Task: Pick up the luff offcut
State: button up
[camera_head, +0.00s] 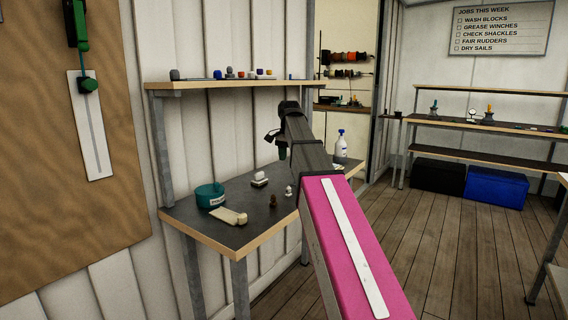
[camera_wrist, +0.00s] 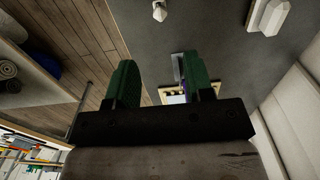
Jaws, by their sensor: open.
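My gripper (camera_head: 282,152) hangs over the dark workbench (camera_head: 240,200), partly hidden in the head view by my arm. In the wrist view its two green fingers (camera_wrist: 160,68) stand apart with nothing held between them. A small grey strip (camera_wrist: 178,68) shows beside the right finger, which partly hides it. A pale piece with dark and blue parts (camera_wrist: 175,95) lies close by, partly covered by the gripper. I cannot tell for sure which thing is the luff offcut. A cream, long, flat piece (camera_head: 229,216) lies near the bench's front edge in the head view.
On the bench stand a teal tub (camera_head: 210,195), a white block on a base (camera_head: 260,179), a small white fitting (camera_head: 289,191), a dark brown piece (camera_head: 273,201) and a spray bottle (camera_head: 340,146). A shelf (camera_head: 210,85) with small items runs above the bench's back.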

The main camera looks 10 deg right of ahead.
aim_at(233, 218)
jog(key=k+j+z, duration=0.1)
jog(key=k+z, duration=0.15)
jog(key=k, duration=0.85)
